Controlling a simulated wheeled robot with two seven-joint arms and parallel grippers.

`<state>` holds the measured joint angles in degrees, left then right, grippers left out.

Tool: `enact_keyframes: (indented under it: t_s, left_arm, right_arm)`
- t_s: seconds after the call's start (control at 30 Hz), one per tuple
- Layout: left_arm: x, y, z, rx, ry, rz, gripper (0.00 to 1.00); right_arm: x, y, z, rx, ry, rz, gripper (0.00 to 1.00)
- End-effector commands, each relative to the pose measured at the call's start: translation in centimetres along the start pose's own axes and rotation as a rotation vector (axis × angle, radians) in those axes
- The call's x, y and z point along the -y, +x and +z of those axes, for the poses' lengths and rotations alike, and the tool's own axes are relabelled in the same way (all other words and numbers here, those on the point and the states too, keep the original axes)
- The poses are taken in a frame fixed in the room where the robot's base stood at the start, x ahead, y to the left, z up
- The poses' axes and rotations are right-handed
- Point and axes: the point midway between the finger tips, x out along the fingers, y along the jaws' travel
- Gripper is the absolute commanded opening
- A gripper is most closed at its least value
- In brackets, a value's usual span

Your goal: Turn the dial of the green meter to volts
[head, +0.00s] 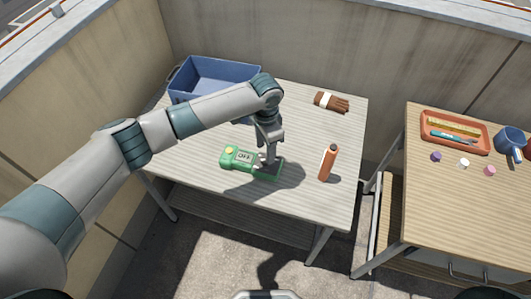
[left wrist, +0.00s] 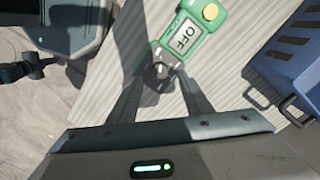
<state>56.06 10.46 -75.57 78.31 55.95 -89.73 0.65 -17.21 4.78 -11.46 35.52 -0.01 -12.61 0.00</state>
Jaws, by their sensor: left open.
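The green meter (head: 238,154) lies flat on the slatted table, with a yellow button at one end. My left gripper (head: 267,160) points down over the dial end of the meter. In the left wrist view its open fingers (left wrist: 160,95) stand either side of the dial end; whether they touch the dial I cannot tell. My right gripper is not in view.
A blue crate (head: 215,78) stands at the table's back left. A brown bundle (head: 331,102) lies at the back right, and an orange cylinder (head: 327,163) stands right of the meter.

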Motion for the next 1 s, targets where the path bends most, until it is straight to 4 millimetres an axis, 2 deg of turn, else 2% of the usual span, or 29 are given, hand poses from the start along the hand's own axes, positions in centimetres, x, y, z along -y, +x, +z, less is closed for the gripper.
enact_keyframes:
  t_s: [0.1, 0.3, 0.7, 0.87, 0.9, 1.0]
  left_arm:
    - [-0.1, 1.7, 0.0, 0.002, 0.0, 0.002, 0.45]
    - [0.0, 3.5, 0.0, 0.001, 0.0, 0.001, 0.45]
    - [0.0, 4.0, 0.0, 0.0, 0.001, 0.0, 0.45]
    - [0.0, 4.0, 0.0, 0.0, 0.001, 0.0, 0.07]
    - [0.0, 4.0, 0.0, 0.0, 0.0, 0.0, 0.04]
    - [0.0, 4.0, 0.0, -0.001, 0.001, 0.0, 0.04]
  right_arm:
    - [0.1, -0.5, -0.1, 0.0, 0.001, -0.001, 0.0]
    - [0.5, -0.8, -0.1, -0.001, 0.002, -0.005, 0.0]
    - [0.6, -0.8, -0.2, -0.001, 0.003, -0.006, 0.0]
    - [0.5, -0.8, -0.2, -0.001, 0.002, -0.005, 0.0]
    - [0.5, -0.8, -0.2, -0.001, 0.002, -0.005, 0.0]
    - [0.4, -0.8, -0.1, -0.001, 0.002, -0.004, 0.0]
